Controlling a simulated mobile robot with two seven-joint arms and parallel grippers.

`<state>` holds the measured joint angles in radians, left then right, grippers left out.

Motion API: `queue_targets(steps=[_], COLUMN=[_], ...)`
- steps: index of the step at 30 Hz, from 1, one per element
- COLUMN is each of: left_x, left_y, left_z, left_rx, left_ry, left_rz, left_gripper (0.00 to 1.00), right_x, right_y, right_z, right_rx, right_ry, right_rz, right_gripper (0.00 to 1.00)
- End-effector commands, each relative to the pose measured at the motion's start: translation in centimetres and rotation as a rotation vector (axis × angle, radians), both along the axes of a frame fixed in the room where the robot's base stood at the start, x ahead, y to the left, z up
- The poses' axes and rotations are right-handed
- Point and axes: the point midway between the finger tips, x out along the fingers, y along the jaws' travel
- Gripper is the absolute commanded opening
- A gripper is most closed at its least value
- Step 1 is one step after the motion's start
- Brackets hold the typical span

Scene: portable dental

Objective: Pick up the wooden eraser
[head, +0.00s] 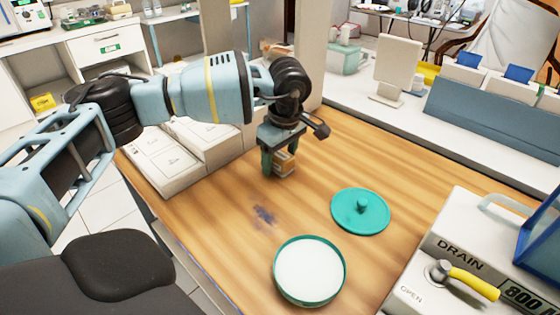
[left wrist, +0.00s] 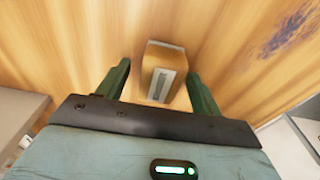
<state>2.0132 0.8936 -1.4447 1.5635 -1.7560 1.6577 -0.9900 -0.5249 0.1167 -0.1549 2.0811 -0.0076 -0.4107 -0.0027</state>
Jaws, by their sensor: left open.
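The wooden eraser (head: 285,164) is a small tan block with a pale grey side, on the wooden table. In the left wrist view the eraser (left wrist: 162,75) sits between the two green fingers, with a gap visible on each side. My left gripper (head: 277,160) points down over it and is open. In the left wrist view the left gripper's fingers (left wrist: 158,85) flank the block. In the head view a finger covers part of the eraser. My right gripper is not in view.
A teal lid (head: 361,211) and a round white dish with a teal rim (head: 309,271) stand on the table (head: 225,235). A dark smudge (head: 264,215) marks the wood. White boxes (head: 165,160) stand at left, a machine marked DRAIN (head: 450,255) at right.

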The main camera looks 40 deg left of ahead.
Motion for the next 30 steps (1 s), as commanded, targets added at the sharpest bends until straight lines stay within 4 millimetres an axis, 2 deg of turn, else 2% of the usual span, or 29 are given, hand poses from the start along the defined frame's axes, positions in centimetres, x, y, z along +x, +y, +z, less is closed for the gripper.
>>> queue_targets(steps=[2, 12, 23, 30], left_x=[0.0, 0.0, 0.0, 0.0], left_y=[0.0, 0.0, 0.0, 0.0], left_z=[0.0, 0.0, 0.4, 2.9], left_rx=[0.000, 0.000, 0.000, -0.001], left_ry=[0.000, 0.001, -0.001, -0.002], left_rz=[0.000, 0.000, 0.000, 0.000], left_gripper=[0.63, 0.18, 0.17, 0.17], right_x=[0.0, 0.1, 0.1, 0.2], right_y=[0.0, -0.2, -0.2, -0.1], right_z=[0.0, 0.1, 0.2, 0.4], right_rx=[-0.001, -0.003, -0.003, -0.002], right_ry=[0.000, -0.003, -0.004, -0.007], right_rz=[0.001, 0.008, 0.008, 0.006], right_gripper=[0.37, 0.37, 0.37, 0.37])
